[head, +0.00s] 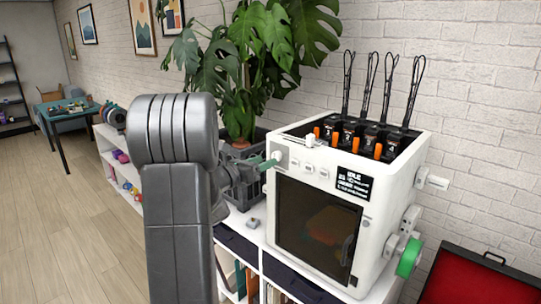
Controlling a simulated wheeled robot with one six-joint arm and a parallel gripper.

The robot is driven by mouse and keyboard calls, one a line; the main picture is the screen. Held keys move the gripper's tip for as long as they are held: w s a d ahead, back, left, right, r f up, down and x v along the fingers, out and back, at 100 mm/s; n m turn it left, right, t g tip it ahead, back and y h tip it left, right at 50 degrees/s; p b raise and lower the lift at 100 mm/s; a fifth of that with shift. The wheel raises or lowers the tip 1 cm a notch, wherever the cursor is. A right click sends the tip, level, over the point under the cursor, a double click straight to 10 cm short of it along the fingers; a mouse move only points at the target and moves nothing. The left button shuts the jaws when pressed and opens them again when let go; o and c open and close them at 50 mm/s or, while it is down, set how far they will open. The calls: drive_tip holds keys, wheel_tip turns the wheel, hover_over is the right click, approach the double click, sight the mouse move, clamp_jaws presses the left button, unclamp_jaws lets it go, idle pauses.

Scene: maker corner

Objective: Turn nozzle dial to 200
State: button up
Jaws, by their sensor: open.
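The white 3D printer (391,190) stands on a low white shelf at the right. A small dark display (354,183) on its upper front reads IDLE, with smaller lines I cannot read. No dial number is legible, and I cannot tell which is the nozzle dial. My gripper (270,163) is open, with a greenish fingertip at the large dial. Touching or apart is unclear. My dark grey arm hides part of the view.
A potted plant (240,110) stands behind my gripper. Several black cable loops (370,85) rise from the printer's top. A green spool (408,258) is on its right side. A red open case (475,280) lies at lower right. Wooden floor (70,220) is free at left.

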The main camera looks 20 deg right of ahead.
sight(277, 157)
drive_tip(key=shift+p+x, duration=0.35)
drive_tip(key=shift+x, duration=1.65)
drive_tip(key=shift+f, duration=0.1)
drive_tip(key=c, duration=1)
drive_tip(key=shift+o, duration=0.2)
drive_tip(key=shift+f+b, duration=0.1)
drive_tip(key=shift+b, duration=0.4)
drive_tip(key=m+b, duration=1.3)
drive_tip(key=b, duration=0.9)
drive_tip(key=shift+y, duration=0.4)
drive_tip(key=shift+m+b, duration=0.3)
drive_tip(key=shift+b, duration=0.05)
